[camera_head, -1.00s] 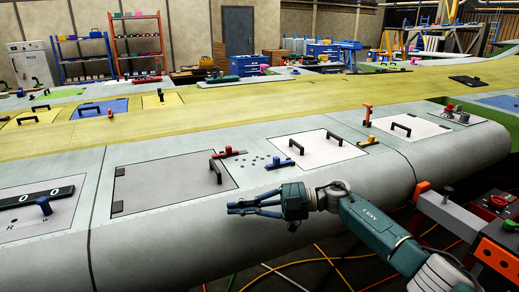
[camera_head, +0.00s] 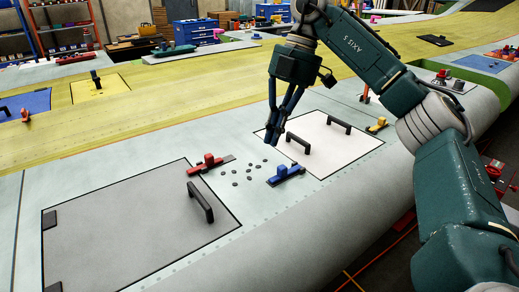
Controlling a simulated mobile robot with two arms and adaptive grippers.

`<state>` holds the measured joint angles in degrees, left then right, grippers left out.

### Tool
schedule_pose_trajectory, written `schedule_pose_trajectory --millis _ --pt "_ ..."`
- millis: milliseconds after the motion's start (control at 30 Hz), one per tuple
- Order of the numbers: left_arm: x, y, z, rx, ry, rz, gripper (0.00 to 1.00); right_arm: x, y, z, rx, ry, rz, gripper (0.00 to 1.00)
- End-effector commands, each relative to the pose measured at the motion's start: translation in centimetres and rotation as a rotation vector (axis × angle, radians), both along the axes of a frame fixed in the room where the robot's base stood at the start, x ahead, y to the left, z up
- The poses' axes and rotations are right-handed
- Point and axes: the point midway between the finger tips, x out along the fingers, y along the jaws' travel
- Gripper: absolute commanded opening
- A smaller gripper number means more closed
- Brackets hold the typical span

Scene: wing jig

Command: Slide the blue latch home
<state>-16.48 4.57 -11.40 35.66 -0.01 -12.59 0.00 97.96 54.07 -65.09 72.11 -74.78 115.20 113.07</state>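The blue latch (camera_head: 285,175), a flat bar with a raised knob, lies on the grey wing skin by the near left edge of the white hatch panel (camera_head: 345,153). Its right end is close to that edge; I cannot tell whether it overlaps the panel. My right gripper (camera_head: 272,137) points down above and slightly behind the latch, apart from it. My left gripper is not in view.
A red latch (camera_head: 209,164) sits by the grey hatch panel (camera_head: 130,225), which has a black handle (camera_head: 200,202). Several small dark discs lie between the latches. A yellow latch (camera_head: 377,125) is at the white panel's far right. Black handles (camera_head: 298,143) stand on the white panel.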

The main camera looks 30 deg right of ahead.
Motion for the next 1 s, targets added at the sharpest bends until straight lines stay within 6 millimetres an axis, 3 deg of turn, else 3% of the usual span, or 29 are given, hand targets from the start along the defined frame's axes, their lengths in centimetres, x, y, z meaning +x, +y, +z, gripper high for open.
schedule_pose_trajectory --millis 100,233,533,733,1000 --pt "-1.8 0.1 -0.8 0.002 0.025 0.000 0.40 -0.1 0.4 -1.6 -0.002 0.005 0.001 0.00" --pt "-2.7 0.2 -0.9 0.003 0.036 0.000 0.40 -0.2 1.1 -3.5 -0.003 0.007 0.001 0.00" --pt "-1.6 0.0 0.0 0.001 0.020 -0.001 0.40 -0.4 3.3 -9.4 0.000 0.004 0.003 0.00" --pt "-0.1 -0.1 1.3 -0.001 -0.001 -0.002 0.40 -0.1 0.3 -9.0 0.001 0.001 -0.004 0.00" --pt "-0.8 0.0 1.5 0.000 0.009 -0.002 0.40 0.0 -0.8 -9.3 0.001 0.000 0.002 0.00"
